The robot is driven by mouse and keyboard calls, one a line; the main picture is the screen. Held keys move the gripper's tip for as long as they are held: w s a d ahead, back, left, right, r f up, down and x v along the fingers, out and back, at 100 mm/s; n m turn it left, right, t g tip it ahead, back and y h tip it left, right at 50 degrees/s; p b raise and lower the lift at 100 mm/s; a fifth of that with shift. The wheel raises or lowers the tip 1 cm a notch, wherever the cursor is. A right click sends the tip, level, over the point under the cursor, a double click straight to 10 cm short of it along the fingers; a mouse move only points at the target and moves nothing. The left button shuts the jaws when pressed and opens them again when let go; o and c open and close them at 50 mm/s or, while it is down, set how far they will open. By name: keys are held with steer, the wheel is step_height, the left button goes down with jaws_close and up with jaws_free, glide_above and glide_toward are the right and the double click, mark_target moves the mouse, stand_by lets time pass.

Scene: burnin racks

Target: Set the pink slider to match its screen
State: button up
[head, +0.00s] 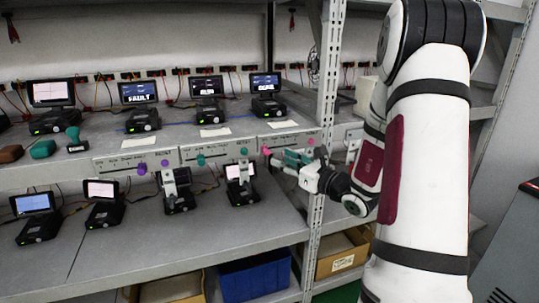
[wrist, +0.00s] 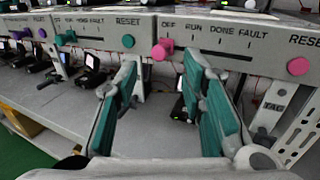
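The pink slider (wrist: 162,49) sits at the left end of its slot, by the OFF mark, on the grey panel (wrist: 228,80) marked OFF, RUN, DONE, FAULT. It also shows in the head view (head: 265,151). A pink RESET knob (wrist: 298,66) is at the panel's right. The screen (head: 265,82) above this panel shows white text too small to read surely. My gripper (wrist: 162,72) is open and empty, its teal-padded fingers apart, with the slider appearing between and beyond the tips. In the head view my gripper (head: 280,157) is just in front of the panel. Contact cannot be told.
To the left are a teal slider (wrist: 60,39) with teal knob (wrist: 128,41), and a purple pair further off. A shelf upright (head: 316,220) stands near my arm. Devices with screens line both shelves. A blue bin (head: 255,279) is below.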

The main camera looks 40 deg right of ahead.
mark_target(269, 153)
steer(key=w, duration=0.6)
steer(key=shift+w+a, duration=0.2)
steer(key=shift+a, duration=0.15)
jaws_close()
